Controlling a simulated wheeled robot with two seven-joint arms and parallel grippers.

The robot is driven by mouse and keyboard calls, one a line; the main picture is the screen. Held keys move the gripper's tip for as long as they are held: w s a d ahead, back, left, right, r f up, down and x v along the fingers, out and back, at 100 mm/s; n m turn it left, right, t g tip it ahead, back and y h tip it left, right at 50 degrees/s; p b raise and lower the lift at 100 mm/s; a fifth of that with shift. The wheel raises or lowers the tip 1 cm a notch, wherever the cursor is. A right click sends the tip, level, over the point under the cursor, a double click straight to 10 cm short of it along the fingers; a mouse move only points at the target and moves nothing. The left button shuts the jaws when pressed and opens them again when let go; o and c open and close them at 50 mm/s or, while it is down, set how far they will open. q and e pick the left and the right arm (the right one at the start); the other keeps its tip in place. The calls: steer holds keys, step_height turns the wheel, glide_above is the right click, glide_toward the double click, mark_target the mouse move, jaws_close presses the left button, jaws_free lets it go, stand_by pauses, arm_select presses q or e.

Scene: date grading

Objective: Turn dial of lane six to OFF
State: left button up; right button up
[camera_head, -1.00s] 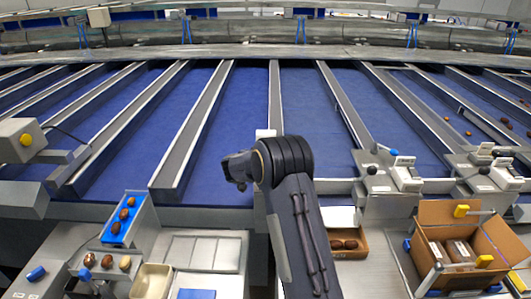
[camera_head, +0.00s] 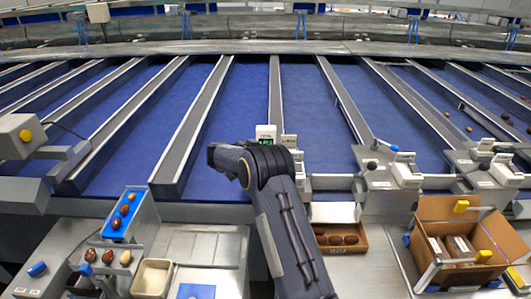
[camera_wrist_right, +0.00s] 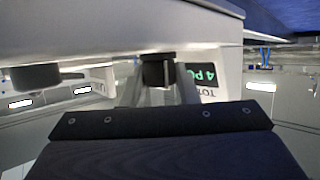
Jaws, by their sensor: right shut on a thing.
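In the right wrist view, my right gripper (camera_wrist_right: 158,82) is shut on a small dark block-shaped knob (camera_wrist_right: 157,68), which sits under the edge of a pale housing (camera_wrist_right: 100,25). One grey finger is on each side of it. Beside it is a white counter panel (camera_wrist_right: 207,82) with a green "4 PC" readout, turned in this view. In the head view this counter (camera_head: 265,133) shows just behind my right arm, which hides the knob and the fingertips. No lane number or dial mark is readable. My left gripper is out of view.
Blue lanes (camera_head: 230,110) with grey dividers run away behind the stations. A carton (camera_head: 428,215), an open box of dates (camera_head: 352,238) and a blue tray of dates (camera_head: 138,206) stand in front. Another lane station (camera_head: 385,175) is to the right.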

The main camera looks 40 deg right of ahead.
steer(key=o, duration=1)
steer(key=b+v, duration=0.2)
steer(key=v, duration=0.5)
steer(key=shift+a, duration=0.4)
steer(key=shift+r, duration=0.2)
